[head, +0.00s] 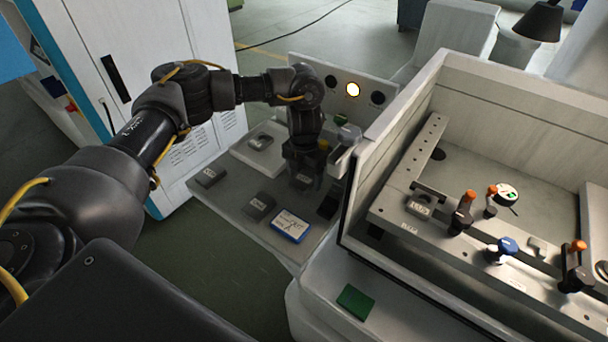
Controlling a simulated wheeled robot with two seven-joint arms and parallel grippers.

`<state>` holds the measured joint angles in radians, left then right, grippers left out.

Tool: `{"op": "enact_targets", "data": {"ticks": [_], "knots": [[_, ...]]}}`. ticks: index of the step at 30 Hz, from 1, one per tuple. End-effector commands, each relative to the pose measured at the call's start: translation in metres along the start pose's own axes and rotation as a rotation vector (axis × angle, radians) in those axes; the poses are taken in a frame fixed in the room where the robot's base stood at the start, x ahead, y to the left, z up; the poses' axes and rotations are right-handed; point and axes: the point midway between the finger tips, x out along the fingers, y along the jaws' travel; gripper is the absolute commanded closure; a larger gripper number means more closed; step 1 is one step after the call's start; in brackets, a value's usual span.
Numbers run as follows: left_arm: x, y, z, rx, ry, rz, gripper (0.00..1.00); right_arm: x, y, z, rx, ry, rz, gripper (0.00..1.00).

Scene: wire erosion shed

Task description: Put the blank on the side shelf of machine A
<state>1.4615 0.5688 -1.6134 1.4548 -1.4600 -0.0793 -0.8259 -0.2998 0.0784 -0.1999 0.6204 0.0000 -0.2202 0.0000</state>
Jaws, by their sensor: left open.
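The side shelf (228,212) is a grey ledge left of the machine tank. Several small grey labelled blocks lie on it: one at the left (210,176), one near the middle (260,205) and one (304,181) just under my left gripper. My left gripper (305,172) points down over the shelf, open, its fingers low around or beside that last block; I cannot tell whether they touch it. Another grey labelled block (420,207) sits on the clamping rail in the tank. I cannot tell which block is the blank. My right gripper is out of view.
A blue-rimmed label card (290,226) lies at the shelf front. A pale tray (260,154) with a part stands behind. The tank wall (375,165) rises right of the gripper. Clamps with orange knobs (468,198) stand inside. A green pad (355,302) lies in front.

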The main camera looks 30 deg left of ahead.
Motion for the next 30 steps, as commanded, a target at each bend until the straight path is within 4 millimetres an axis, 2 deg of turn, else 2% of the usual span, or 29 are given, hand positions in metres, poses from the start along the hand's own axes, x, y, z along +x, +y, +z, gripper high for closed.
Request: {"op": "enact_targets", "data": {"ticks": [5, 15, 21, 25, 30], "knots": [[-0.01, 0.0, 0.001, 0.001, -0.004, 0.001, 0.27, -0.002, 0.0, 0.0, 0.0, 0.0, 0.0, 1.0], [-0.078, 0.0, 0.002, 0.001, -0.006, 0.003, 0.27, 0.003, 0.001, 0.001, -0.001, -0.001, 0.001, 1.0], [-0.109, 0.0, 0.001, 0.002, -0.003, 0.001, 0.27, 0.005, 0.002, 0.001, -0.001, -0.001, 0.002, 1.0], [-0.12, 0.0, 0.0, 0.001, -0.001, 0.001, 0.27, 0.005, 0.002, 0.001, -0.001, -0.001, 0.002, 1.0], [-0.124, 0.0, 0.0, 0.0, 0.0, 0.0, 0.27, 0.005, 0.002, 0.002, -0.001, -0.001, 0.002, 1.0]]}}
